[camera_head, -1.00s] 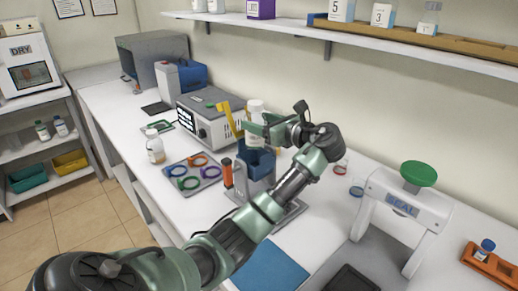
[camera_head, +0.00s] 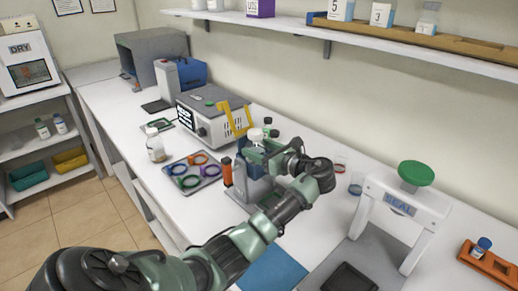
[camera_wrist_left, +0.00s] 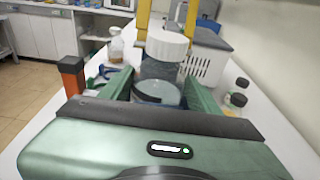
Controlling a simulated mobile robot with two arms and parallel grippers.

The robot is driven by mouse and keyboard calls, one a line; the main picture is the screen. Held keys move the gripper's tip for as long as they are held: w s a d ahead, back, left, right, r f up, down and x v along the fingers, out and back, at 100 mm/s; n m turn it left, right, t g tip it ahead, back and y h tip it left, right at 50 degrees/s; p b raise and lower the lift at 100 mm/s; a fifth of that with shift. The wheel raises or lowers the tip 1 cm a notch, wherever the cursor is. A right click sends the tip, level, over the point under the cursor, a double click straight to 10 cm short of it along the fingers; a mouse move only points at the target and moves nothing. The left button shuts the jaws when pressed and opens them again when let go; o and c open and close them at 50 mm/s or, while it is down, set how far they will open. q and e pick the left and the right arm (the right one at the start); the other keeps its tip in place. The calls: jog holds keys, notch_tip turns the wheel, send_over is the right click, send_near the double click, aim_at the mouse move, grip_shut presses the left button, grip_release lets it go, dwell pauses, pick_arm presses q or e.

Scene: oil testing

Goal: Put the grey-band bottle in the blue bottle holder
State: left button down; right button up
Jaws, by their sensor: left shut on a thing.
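The grey-band bottle (camera_wrist_left: 160,70) has a white cap, a dark grey band and clear lower walls in the left wrist view. It stands about upright between the fingers of my left gripper (camera_wrist_left: 158,92), which is shut on it. In the head view, its white cap (camera_head: 256,134) shows above the gripper (camera_head: 258,152). The blue bottle holder (camera_head: 241,146) is mostly hidden behind my gripper, with only a dark blue edge showing. The bottle is directly over or in the holder; I cannot tell how deep it sits. My right gripper is not in view.
A yellow bracket (camera_head: 234,118) and a grey instrument (camera_head: 207,112) stand behind the holder. A white SEAL frame (camera_head: 400,208) stands right.

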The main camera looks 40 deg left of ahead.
pick_arm(q)
jog(key=shift+c, duration=1.8)
grip_release()
jog(key=shift+d, duration=0.4)
jog(key=s+d+r+b, duration=0.1)
jog(key=d+r+b, duration=0.1)
jog(key=d, duration=0.9)
